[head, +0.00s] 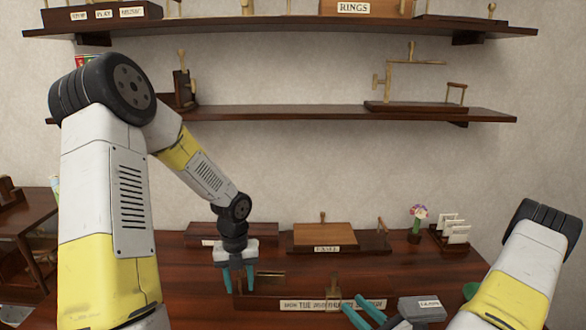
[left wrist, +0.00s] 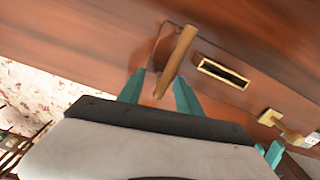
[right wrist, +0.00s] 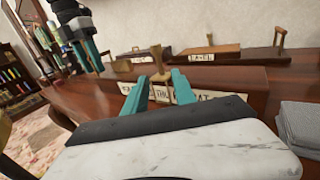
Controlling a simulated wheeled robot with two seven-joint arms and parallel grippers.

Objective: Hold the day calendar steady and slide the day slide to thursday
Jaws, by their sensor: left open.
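The day calendar (head: 262,306) is a dark wooden board at the front of the table, with a white strip of day names. A brass slide (head: 335,284) stands near the middle of the strip. It also shows in the left wrist view (left wrist: 287,127) and right wrist view (right wrist: 157,60). My left gripper (head: 238,282) is open, its fingers on either side of the calendar's wooden handle (left wrist: 178,55). Contact cannot be told. My right gripper (head: 354,310) is open in front of the strip, with "THU" (right wrist: 161,93) between its fingers and the slide beyond. Exact slide alignment is unclear.
A brass-rimmed slot (left wrist: 222,73) lies beside the handle. Behind the calendar stand a labelled wooden box (head: 325,236), a flower vase (head: 415,235) and a card rack (head: 452,232). Shelves hang above.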

